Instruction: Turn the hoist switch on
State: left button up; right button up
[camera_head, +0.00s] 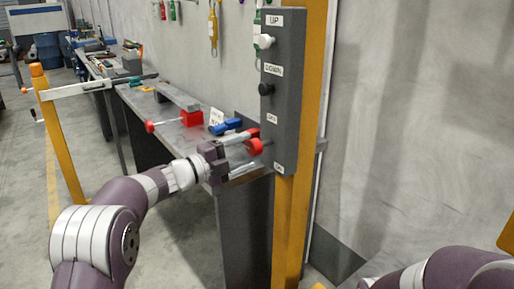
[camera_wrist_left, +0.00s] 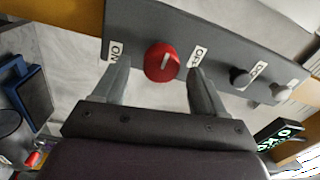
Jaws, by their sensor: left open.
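The hoist control box (camera_head: 284,95) is a tall dark grey panel on a yellow post. Its red round switch (camera_head: 254,147) sits low on the panel between an ON label and an OFF label. The red switch also shows in the left wrist view (camera_wrist_left: 162,62), with a short white mark on its face; I cannot tell surely which label the mark points to. My left gripper (camera_head: 257,150) is open in front of the switch. In the left wrist view its fingers (camera_wrist_left: 158,70) stand on either side of the switch with gaps. My right gripper is out of view.
Above the switch are a black DOWN button (camera_head: 266,89) and a pale UP button (camera_head: 263,42). A workbench (camera_head: 180,135) with red and blue tools stands behind my left arm. A yellow post (camera_head: 60,140) with a grey bar is at left.

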pick_arm(q)
jog(key=v, duration=0.7)
jog(key=shift+a, duration=0.1)
